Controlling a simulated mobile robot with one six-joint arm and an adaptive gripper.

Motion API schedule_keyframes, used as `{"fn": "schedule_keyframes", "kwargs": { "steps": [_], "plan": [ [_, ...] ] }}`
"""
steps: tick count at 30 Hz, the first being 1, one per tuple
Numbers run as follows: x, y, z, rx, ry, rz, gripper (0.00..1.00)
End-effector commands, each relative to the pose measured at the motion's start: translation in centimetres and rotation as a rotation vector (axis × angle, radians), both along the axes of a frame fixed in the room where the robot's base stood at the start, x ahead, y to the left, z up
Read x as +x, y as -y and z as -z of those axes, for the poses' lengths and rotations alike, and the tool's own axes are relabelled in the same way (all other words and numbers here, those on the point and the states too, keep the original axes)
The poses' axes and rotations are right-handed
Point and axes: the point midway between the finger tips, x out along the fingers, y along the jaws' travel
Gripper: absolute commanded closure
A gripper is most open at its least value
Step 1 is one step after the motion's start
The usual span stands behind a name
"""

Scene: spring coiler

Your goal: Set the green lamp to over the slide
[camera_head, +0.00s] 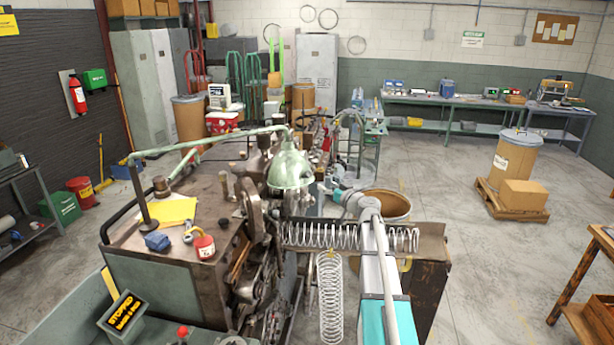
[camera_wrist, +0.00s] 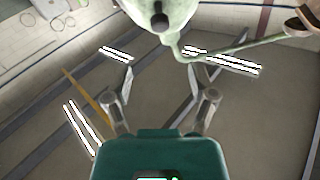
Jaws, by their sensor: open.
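The green lamp (camera_head: 290,168) has a dome shade on a jointed green arm (camera_head: 205,143) that rises from a post on the coiler's top. Its shade hangs near the machine's right end, left of my gripper (camera_head: 320,186). In the wrist view, which looks up at the ceiling, the lamp (camera_wrist: 160,12) is at the top edge, just beyond the fingertips. My gripper (camera_wrist: 161,78) is open, with nothing between its fingers. A tray-like slide (camera_head: 432,230) runs right from the coiler, with a coiled spring (camera_head: 320,236) lying along it.
A second spring (camera_head: 330,295) hangs in front of the slide. A round bin (camera_head: 388,203) stands behind it.

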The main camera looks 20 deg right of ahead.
Motion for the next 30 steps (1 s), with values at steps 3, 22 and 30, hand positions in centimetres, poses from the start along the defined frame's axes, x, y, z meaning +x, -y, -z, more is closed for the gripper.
{"fn": "schedule_keyframes", "kwargs": {
  "steps": [3, 22, 30],
  "plan": [
    [1.9, -0.3, 0.0, 0.000, 0.000, -0.001, 0.27],
    [10.4, -2.5, 0.0, 0.000, -0.001, -0.002, 0.27],
    [11.3, -2.8, 0.0, 0.000, 0.000, -0.002, 0.27]
  ]
}}
